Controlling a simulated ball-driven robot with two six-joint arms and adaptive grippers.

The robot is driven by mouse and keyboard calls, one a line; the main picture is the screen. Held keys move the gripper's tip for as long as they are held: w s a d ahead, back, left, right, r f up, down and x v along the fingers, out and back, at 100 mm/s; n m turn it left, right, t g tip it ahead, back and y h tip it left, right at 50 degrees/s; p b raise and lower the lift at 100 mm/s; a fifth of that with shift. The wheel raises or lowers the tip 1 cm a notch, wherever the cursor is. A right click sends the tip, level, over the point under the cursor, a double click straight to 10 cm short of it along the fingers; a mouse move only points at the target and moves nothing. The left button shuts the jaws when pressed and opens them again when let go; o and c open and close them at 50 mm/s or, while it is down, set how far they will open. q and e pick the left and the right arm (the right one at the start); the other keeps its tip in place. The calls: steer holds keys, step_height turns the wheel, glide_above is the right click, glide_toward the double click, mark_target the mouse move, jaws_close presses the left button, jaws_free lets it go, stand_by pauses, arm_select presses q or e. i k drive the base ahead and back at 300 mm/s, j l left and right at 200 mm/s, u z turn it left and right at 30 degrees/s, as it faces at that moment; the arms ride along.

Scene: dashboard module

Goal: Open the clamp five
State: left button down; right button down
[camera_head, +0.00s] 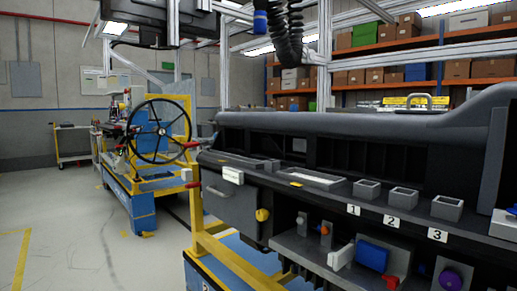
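A long dark dashboard module (350,125) rests on a yellow frame (225,262) and fills the right half of the head view. Red-tipped clamp-like handles (191,145) stick out at its left end, with another red handle (193,184) just below. I cannot make out a label five, so which one is clamp five cannot be told. Neither of my grippers is in view.
Numbered grey holders, with the label 1 (353,210) readable, line the front ledge. A lower shelf holds a blue part (372,255), a red part (390,282) and a purple part (452,278). A black hose (287,35) hangs above.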

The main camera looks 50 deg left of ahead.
mark_target(191, 144)
steer(key=u, duration=2.1)
steer(key=z, duration=0.35)
steer(key=i+j+z, duration=0.15)
steer(key=z, duration=0.2)
steer(key=i+j+z, duration=0.15)
steer(key=j+z, duration=0.25)
steer(key=i+j+z, duration=0.1)
steer(key=z, duration=0.25)
